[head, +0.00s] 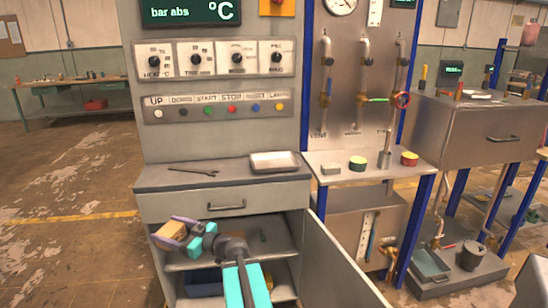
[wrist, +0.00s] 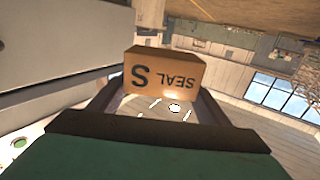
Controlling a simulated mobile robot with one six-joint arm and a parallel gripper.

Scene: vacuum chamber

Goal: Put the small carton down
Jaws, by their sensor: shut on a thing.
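The small carton (wrist: 165,72) is a brown box marked "SEAL S", and the lettering is upside down in the wrist view. My gripper (wrist: 158,100) is shut on it, with one finger along each side. In the head view the carton (head: 171,231) shows between the fingers of my gripper (head: 175,234), at the left front of the grey cabinet, below the level of its top. Nothing is seen touching the carton from below.
The cabinet top (head: 145,180) holds a wrench (head: 194,171) and a metal tray (head: 274,162), with bare room at its left and front. Below the drawer (head: 226,206), a cabinet door (head: 340,270) stands open at right, showing shelves. A steel side table (head: 320,158) holds small items.

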